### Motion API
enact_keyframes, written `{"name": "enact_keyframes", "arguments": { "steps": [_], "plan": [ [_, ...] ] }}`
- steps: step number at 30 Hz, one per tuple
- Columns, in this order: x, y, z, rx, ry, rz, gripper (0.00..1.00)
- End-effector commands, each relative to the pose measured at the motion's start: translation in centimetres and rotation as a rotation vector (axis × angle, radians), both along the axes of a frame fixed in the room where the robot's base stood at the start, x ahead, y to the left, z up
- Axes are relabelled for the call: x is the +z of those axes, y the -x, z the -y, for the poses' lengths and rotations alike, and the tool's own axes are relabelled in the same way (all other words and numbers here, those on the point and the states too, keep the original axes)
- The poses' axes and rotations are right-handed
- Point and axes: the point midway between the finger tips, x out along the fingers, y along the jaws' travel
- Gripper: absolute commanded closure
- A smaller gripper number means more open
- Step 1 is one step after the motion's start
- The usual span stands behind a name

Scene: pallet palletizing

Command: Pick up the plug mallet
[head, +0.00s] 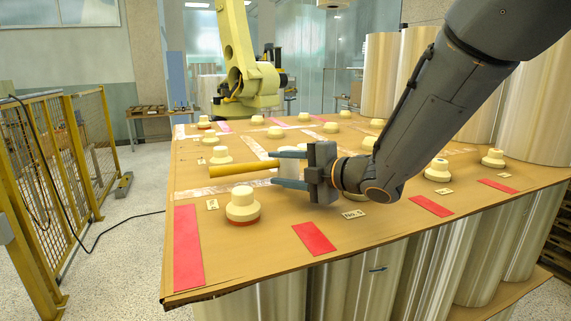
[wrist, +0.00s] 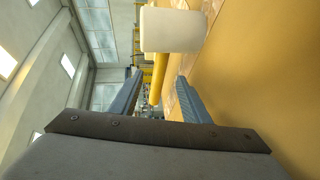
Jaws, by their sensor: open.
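The plug mallet has a pale, blocky head (head: 265,162) and a yellow handle (head: 230,170) that points left in the head view. It is at the near left part of the cardboard-topped surface. My gripper (head: 273,168) is open just to the right of it, its fingers pointing left toward the mallet. In the wrist view the mallet's head (wrist: 172,30) shows at the top, and the handle (wrist: 158,76) shows in the gap between my fingers (wrist: 159,76). I cannot tell whether the fingers touch the mallet.
The cardboard sheet (head: 300,222) carries several cream plugs, the nearest one (head: 242,203) left of my gripper. Red strips (head: 188,248) and small labels lie flat on it. Large wrapped rolls (head: 540,100) stand at right. A yellow robot arm (head: 240,60) is behind; a yellow fence (head: 60,160) is left.

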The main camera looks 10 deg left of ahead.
Motion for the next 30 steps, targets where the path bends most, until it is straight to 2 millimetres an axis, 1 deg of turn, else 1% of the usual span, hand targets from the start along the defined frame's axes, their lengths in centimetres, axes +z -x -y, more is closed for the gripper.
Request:
{"name": "enact_keyframes", "arguments": {
  "steps": [9, 12, 21, 28, 29, 30],
  "plan": [
    [-0.4, -1.9, -3.1, 0.001, 0.0, -0.001, 0.57],
    [-0.6, -2.3, -3.8, -0.001, 0.0, -0.001, 0.57],
    [-0.8, -2.5, -4.0, -0.003, 0.0, -0.001, 0.57],
    [-0.8, -2.5, -4.0, -0.002, -0.001, -0.002, 0.96],
    [-0.8, -2.5, -4.0, -0.002, 0.0, -0.001, 1.0],
    [-0.7, -2.5, -4.0, -0.002, -0.001, 0.001, 1.0]
  ]
}}
